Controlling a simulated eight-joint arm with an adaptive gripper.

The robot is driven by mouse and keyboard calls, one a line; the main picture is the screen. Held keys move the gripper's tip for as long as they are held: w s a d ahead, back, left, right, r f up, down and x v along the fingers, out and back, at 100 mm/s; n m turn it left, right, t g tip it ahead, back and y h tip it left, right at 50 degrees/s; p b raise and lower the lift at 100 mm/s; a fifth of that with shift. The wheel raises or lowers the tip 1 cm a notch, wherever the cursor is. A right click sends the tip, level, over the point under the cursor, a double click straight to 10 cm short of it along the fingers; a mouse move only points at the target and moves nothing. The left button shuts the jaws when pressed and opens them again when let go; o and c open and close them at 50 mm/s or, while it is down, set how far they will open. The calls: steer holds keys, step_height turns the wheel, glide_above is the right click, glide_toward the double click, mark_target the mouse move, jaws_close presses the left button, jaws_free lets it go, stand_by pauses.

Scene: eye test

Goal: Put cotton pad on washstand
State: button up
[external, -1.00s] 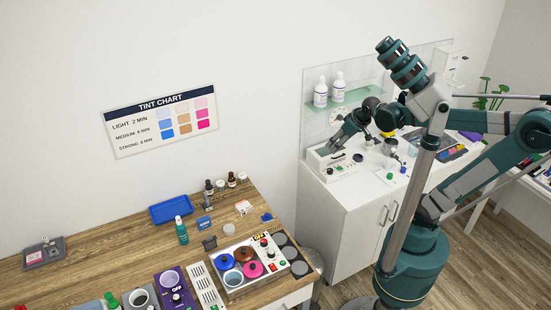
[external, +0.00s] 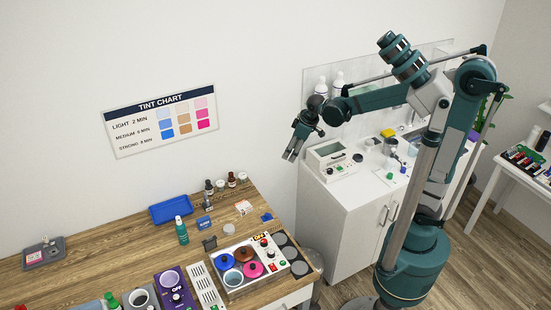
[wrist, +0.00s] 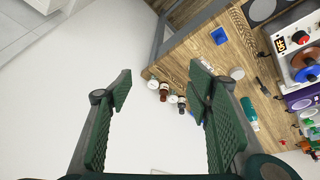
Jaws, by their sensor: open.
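My gripper (external: 291,156) is open and empty, in the air left of the white cabinet and above the gap between it and the wooden table. In the wrist view its two green ribbed fingers (wrist: 162,82) stand wide apart. A small pale round disc (external: 229,228) lies on the wooden table and looks like the cotton pad; it also shows in the wrist view (wrist: 237,73), beyond the right finger. The washstand appears to be the white cabinet (external: 340,225) at the right; its basin is largely hidden by my arm.
The wooden table (external: 110,250) holds a blue tray (external: 171,209), a green bottle (external: 181,231), small jars and a pot warmer (external: 250,268). A white device (external: 328,158) stands on the cabinet's near left corner. A glass panel and shelf bottles rise behind it.

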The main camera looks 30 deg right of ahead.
steer(key=a+f+n+g, duration=0.15)
steer(key=a+f, duration=0.25)
steer(key=a, duration=0.5)
steer(key=a+f+n+g, duration=0.1)
steer(key=a+f+n, duration=0.25)
steer(key=a, duration=0.65)
steer(key=n+p, duration=0.2)
steer(key=n, duration=0.1)
glide_toward(229, 228)
steer(key=shift+w+a+f+g, duration=0.15)
steer(key=shift+w+g, duration=0.3)
steer(key=shift+w, duration=0.3)
steer(key=shift+s+a+f, duration=0.15)
steer(key=shift+a+f, duration=0.1)
steer(key=shift+a+f, duration=0.15)
steer(key=shift+f, duration=1.15)
steer(key=shift+a+f, duration=0.15)
steer(key=shift+f, duration=1.15)
steer(key=shift+a+f, duration=0.15)
steer(key=shift+f, duration=1.15)
steer(key=shift+c, duration=0.7)
